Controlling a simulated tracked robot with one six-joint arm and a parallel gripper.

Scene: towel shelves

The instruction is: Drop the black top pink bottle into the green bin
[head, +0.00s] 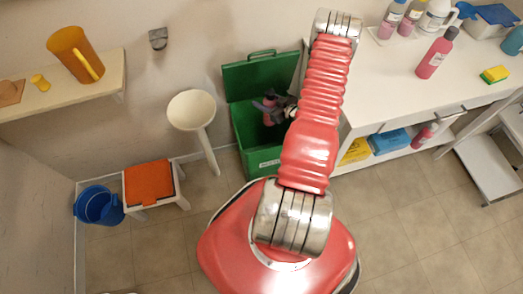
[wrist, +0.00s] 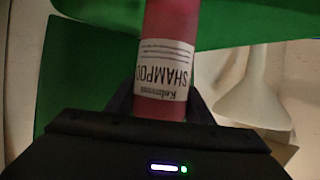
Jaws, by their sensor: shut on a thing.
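My gripper (head: 269,108) is over the open green bin (head: 243,138), at its mouth, and partly hidden behind my arm. In the wrist view my gripper (wrist: 160,112) is shut on a pink bottle (wrist: 168,25) with a white "SHAMPOO" label. The label reads upside down. The bottle's far end runs out of the top of the picture, so its top cannot be seen. The green of the bin (wrist: 75,75) shows close around it. Another pink bottle with a black top (head: 437,55) stands on the white table.
The bin's green lid (head: 250,77) stands open at the back. A white funnel-shaped stand (head: 191,110) is just left of the bin. An orange-topped stool (head: 148,182) and blue bucket (head: 98,205) stand further left. The white table (head: 395,85) is close on the right.

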